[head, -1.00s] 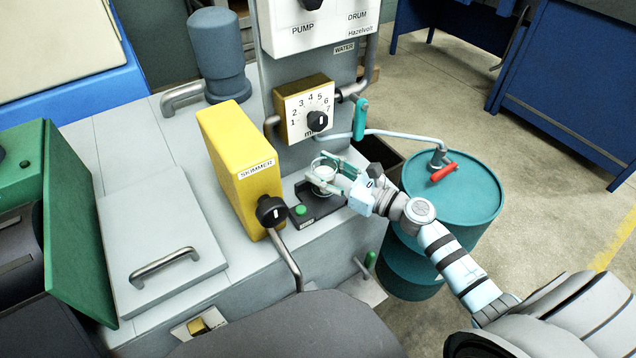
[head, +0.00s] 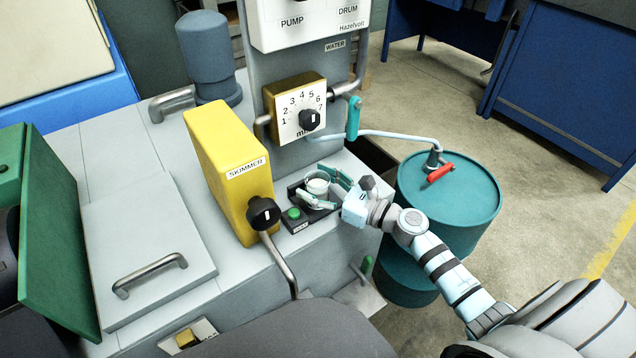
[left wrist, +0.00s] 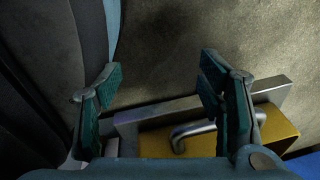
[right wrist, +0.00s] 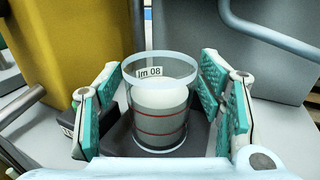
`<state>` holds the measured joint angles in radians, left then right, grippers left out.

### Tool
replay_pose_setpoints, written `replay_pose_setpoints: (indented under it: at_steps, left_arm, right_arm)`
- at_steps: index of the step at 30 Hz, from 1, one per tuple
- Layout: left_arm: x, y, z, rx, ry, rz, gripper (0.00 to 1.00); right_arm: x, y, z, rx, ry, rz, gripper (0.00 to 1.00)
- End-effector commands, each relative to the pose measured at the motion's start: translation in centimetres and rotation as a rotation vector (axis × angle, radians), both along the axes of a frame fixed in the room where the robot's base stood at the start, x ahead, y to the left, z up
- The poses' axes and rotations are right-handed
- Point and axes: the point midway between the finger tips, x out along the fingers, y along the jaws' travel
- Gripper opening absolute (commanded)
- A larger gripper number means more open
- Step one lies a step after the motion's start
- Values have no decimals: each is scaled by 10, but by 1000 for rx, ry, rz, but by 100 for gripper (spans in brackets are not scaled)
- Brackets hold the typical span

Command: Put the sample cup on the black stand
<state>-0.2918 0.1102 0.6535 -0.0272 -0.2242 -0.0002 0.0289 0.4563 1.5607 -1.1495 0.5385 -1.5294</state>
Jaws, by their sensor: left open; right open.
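In the head view the cup (head: 317,184) shows between the fingers of my right gripper (head: 324,188). In the right wrist view that gripper (right wrist: 160,105) is open, one finger on each side of the cup, with gaps between. My left gripper (left wrist: 165,95) is open and empty in the left wrist view, away from the cup.
A yellow skimmer box (head: 229,180) stands left of the stand. A dial box (head: 297,108) is behind it. A teal drum (head: 450,195) with a hose stands to the right. In the left wrist view a metal handle (left wrist: 192,132) sits on a yellow block.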

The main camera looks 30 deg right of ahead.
Motion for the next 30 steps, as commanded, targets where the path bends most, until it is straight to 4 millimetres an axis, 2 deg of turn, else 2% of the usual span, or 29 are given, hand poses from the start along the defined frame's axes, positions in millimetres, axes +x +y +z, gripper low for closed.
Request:
replay_pose_setpoints:
  at_steps: [4, 7, 11, 13, 17, 21, 26, 30]
  left_arm:
    - [-3, 0, 5, 1, 5, -1, 62]
    - [-10, 1, 0, 2, 18, -2, 62]
    - [-11, 4, -7, 6, 21, -2, 62]
    - [-4, 6, -11, 8, 10, 1, 62]
    - [14, 6, -8, 7, -25, 2, 62]
    - [10, 5, 5, 7, -19, -3, 62]
    - [-10, 6, 3, 9, 21, -4, 62]
    - [-13, 4, 2, 6, 24, -3, 62]
  right_arm:
    - [0, 0, 6, 0, 0, 0, 62]
    - [-11, -7, 2, -4, 1, -1, 62]
    - [-38, -23, -1, -6, 4, 2, 62]
    - [-57, -32, -2, -7, 8, 5, 62]
    - [-78, -46, 1, -6, 6, 3, 62]
    - [-97, -56, 5, -3, 7, 5, 62]
    - [-104, -61, 4, -1, 2, 1, 62]
    - [-104, -61, 4, -1, 0, 0, 62]
